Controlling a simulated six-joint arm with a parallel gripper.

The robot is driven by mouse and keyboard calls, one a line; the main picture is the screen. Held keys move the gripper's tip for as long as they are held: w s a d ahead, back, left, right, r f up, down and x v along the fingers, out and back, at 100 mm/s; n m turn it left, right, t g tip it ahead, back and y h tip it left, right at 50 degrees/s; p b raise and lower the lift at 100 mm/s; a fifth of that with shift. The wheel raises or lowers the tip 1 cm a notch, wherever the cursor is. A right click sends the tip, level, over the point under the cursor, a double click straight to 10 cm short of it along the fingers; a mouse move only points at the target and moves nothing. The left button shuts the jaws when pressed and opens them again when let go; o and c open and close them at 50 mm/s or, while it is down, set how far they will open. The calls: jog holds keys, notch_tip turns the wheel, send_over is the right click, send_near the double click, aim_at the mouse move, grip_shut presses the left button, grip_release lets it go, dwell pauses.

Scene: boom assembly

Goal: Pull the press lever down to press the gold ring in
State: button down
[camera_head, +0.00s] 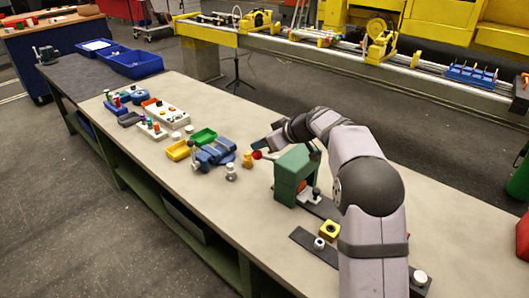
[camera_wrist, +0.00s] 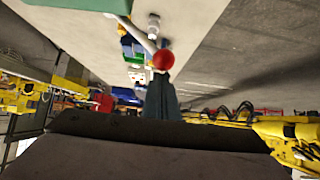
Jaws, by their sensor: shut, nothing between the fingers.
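The press is a green block-shaped frame (camera_head: 293,176) standing on the bench. The red ball (camera_head: 257,155) of its lever sticks out on the press's left side.
A blue vise-like fixture (camera_head: 215,154), yellow bin (camera_head: 178,150) and green bin (camera_head: 203,136) lie left of the press. A small yellow piece (camera_head: 248,159) stands beside the ball. The bench's near left side is clear.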

jog(key=shift+r+p, duration=1.25)
jog(key=shift+r, duration=1.25)
jog(key=shift+s+f, duration=0.1)
jog(key=s+d+f+m+g+h, duration=0.2)
jog(key=s+f, duration=0.3)
jog(key=s, duration=0.9)
jog(key=s+d+f+m+g+h, duration=0.3)
jog(key=s+d+f+m, duration=0.1)
jog(key=s, duration=1)
jog(key=s+d+f+m+g+h, duration=0.2)
jog(key=s+d+f, duration=0.3)
jog(key=s, duration=0.9)
notch_tip(320, 180, down, 3)
jog(key=shift+f+m, duration=0.1)
jog(key=shift+m, duration=0.4)
